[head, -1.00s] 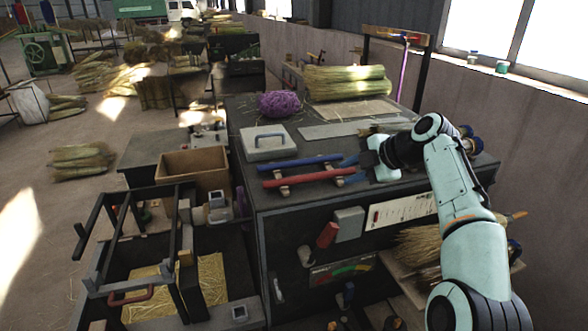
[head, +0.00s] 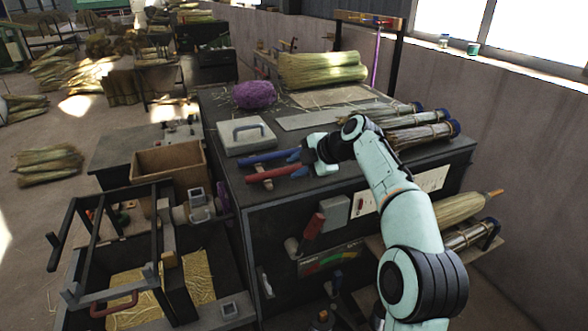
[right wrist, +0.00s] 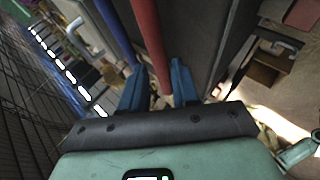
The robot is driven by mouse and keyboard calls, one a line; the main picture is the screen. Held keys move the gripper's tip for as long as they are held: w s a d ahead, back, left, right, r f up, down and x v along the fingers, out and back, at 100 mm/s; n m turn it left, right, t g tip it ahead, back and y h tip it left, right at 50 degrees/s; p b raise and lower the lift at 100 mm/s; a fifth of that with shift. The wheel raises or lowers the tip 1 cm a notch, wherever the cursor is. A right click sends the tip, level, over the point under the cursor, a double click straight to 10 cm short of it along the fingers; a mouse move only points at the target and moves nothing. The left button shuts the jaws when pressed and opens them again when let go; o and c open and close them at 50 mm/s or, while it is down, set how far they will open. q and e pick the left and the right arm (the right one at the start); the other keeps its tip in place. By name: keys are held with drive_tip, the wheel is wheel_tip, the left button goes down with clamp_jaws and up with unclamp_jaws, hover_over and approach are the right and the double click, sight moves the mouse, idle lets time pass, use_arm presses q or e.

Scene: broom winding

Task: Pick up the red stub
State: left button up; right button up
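The red stub (head: 268,173) is a slim red rod lying on the dark bench top, and a blue rod (head: 262,158) lies just behind it. My right gripper (head: 296,164) is at the right end of the rods, with its blue fingers pointing left along them. In the right wrist view the red stub (right wrist: 149,35) runs in between the two open fingers of my right gripper (right wrist: 158,78). The blue rod (right wrist: 113,28) passes on the left, beside the left finger. I cannot tell whether a finger touches the red stub. My left gripper is not in view.
A grey box with a handle (head: 247,138) stands behind the rods, and a purple bundle (head: 254,95) lies farther back. Several straw bundles (head: 423,133) lie right of my arm. A red lever (head: 314,226) sticks out of the bench front.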

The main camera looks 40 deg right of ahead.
sight(286, 170)
drive_tip(key=x, duration=0.3)
drive_tip(key=shift+w+a+f, duration=0.1)
drive_tip(key=shift+w, duration=0.3)
drive_tip(key=shift+s, duration=0.15)
drive_tip(key=shift+c, duration=0.3)
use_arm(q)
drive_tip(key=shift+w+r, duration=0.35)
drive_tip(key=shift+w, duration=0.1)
use_arm(e)
clamp_jaws()
